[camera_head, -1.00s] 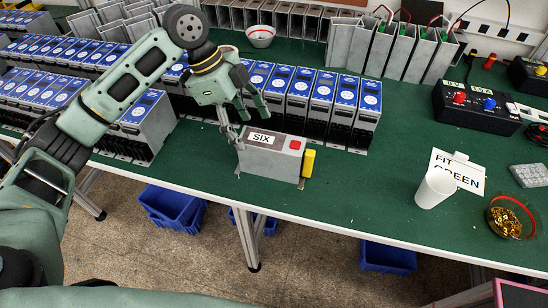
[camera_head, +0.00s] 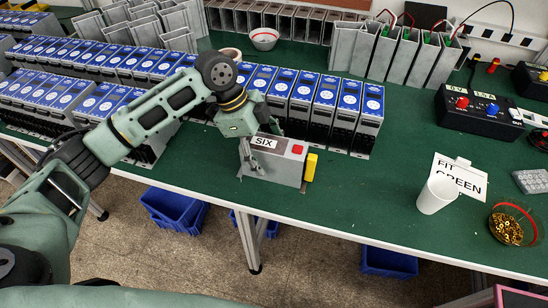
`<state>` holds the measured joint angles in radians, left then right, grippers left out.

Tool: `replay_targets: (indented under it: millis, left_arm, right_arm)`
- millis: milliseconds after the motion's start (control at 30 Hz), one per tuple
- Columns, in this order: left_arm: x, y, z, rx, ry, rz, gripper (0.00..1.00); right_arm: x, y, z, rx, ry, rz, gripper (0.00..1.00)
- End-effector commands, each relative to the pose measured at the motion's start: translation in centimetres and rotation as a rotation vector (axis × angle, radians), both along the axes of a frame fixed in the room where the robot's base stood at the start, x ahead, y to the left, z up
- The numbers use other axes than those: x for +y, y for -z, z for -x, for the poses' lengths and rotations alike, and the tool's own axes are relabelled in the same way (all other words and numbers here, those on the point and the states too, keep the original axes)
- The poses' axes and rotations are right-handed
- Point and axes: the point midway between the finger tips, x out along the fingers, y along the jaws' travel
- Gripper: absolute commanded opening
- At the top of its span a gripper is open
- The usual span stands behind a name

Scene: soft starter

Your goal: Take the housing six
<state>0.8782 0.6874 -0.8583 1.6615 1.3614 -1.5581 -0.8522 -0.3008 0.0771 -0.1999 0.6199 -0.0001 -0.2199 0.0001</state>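The housing six is a grey metal box (camera_head: 285,170) with a white SIX label, a red square on top and a yellow piece at its right end. It stands on the green bench top near the front edge. My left gripper (camera_head: 265,148) is low over its left end, one finger in front of the box and the other behind it. The fingers look spread, and the far one is partly hidden, so contact with the box is not clear. My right gripper is not in view.
Rows of blue-topped units (camera_head: 325,100) stand close behind the box. To the right are a white cup (camera_head: 436,194), a paper sign (camera_head: 462,178), a bowl of brass parts (camera_head: 507,228) and a black power box (camera_head: 480,116). The bench between box and cup is clear.

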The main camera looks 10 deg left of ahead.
Motion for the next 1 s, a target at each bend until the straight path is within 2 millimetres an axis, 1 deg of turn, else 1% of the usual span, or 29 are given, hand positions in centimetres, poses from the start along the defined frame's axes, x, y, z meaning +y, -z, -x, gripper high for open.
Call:
replay_targets:
  millis: [33, 67, 700, 767, 800, 1000]
  left_arm:
    - [0.00, -0.01, -0.01, 0.000, 0.000, 0.000, 0.69]
    - [0.01, -0.02, -0.01, 0.000, 0.000, 0.000, 0.66]
    - [0.04, -0.07, -0.01, 0.000, -0.001, 0.000, 0.10]
    - [0.01, -0.18, -0.05, -0.002, -0.001, 0.001, 0.07]
    - [0.01, -0.18, -0.06, -0.002, -0.001, 0.002, 0.01]
    - [0.01, -0.26, -0.07, -0.002, -0.001, 0.002, 0.01]
  right_arm:
    - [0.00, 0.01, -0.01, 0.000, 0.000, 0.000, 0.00]
    - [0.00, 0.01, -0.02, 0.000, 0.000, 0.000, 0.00]
    - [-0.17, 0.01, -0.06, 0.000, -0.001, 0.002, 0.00]
    - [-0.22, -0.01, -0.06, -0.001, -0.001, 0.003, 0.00]
    - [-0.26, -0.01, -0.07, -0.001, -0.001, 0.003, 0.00]
    - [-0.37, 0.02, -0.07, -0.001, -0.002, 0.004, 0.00]
